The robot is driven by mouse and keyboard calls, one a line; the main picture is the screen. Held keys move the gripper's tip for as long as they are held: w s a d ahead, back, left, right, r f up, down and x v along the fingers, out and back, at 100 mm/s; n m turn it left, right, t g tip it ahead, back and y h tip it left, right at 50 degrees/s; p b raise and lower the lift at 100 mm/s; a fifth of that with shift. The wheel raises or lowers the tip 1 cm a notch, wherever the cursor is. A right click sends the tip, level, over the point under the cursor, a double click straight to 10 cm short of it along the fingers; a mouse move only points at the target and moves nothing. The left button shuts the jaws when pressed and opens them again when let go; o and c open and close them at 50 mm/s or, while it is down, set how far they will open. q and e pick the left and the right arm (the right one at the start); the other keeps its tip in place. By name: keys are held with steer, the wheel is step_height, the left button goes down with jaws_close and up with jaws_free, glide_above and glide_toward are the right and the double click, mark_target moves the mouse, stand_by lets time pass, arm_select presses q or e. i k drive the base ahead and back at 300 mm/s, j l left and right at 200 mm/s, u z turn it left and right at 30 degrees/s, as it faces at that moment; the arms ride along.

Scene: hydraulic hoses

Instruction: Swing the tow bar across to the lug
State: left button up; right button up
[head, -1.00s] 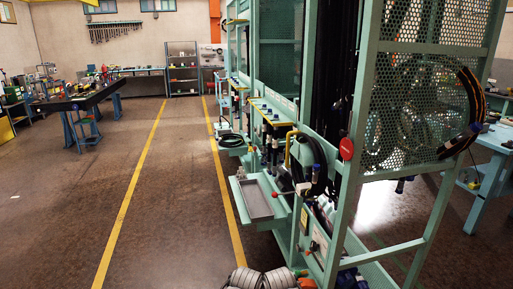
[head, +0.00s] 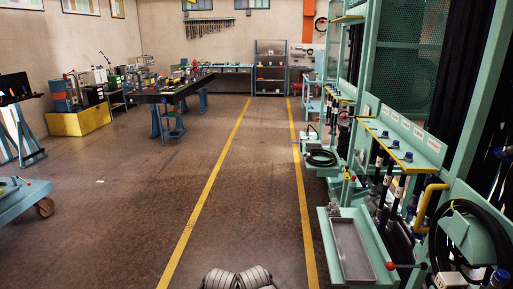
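I cannot make out a tow bar or a lug for certain. A teal cart (head: 20,205) on a caster wheel stands at the left edge, cut off by the frame; a small piece with a red tip (head: 27,181) shows on its top. On the right rack, a short dark bar with a red ball knob (head: 391,266) sticks out to the left near a grey tray (head: 352,250). Neither of my grippers is in view.
The teal hose rack (head: 470,140) with coiled black hoses fills the right side. Yellow floor lines (head: 216,180) run ahead over clear brown floor. A dark workbench (head: 170,93) stands back left, with a yellow bin (head: 80,122) beyond the cart.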

mark_target(347, 177)
steer(key=i+j+z, duration=0.1)
steer(key=i, duration=0.75)
steer(key=i+j+z, duration=0.1)
steer(key=i, duration=0.7)
steer(key=i+j+z, duration=0.15)
steer(key=i+z, duration=0.35)
steer(key=i+j+z, duration=0.35)
steer(key=z, duration=0.15)
steer(key=i+j+z, duration=0.6)
steer(key=j+z, duration=0.35)
steer(key=i+j+z, duration=0.1)
steer(key=j+z, duration=0.4)
steer(key=j, duration=0.25)
